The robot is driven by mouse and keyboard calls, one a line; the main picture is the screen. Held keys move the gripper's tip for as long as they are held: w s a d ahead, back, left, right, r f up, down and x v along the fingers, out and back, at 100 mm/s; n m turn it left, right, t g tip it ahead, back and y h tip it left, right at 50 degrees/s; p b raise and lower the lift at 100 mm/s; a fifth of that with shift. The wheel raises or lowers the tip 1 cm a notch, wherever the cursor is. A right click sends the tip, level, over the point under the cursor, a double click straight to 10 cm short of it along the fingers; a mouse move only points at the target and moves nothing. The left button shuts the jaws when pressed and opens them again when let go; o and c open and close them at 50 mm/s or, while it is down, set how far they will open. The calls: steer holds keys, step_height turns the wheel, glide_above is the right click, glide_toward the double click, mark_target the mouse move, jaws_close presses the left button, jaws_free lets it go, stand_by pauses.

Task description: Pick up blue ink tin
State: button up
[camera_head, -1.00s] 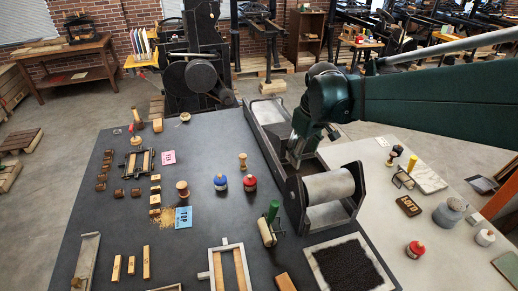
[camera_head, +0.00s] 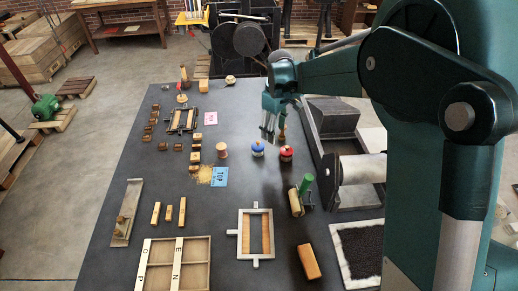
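The blue ink tin (camera_head: 258,149) stands on the dark table in the head view, a small round tin with a pale knob on top. A similar red tin (camera_head: 286,153) stands just to its right. My gripper (camera_head: 268,133) hangs pointing down in front of the camera, above and slightly right of the blue tin in the picture. Its fingers look slightly apart with nothing between them, though they are small here. I cannot tell the exact height between the fingertips and the tin.
A roller with a green handle (camera_head: 305,187) lies right of the tins, beside the grey press (camera_head: 359,168). A wooden spool (camera_head: 222,151) and a blue card (camera_head: 220,177) are to the left. The table (camera_head: 190,223) is bare in places in front.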

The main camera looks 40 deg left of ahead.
mark_target(259, 142)
steer(key=shift+n, duration=0.7)
steer(key=s+a+f, duration=0.1)
steer(key=a, duration=0.1)
steer(key=s+a+f, duration=0.1)
steer(key=a+f, duration=0.1)
steer(key=s+a+f, duration=0.1)
steer(key=a, duration=0.1)
steer(key=shift+a+f, duration=0.1)
steer(key=shift+f, duration=0.1)
steer(key=shift+f, duration=1.3)
steer(key=shift+f+p, duration=0.4)
steer(key=shift+f, duration=2.2)
steer(key=shift+c, duration=0.3)
steer(key=c, duration=1)
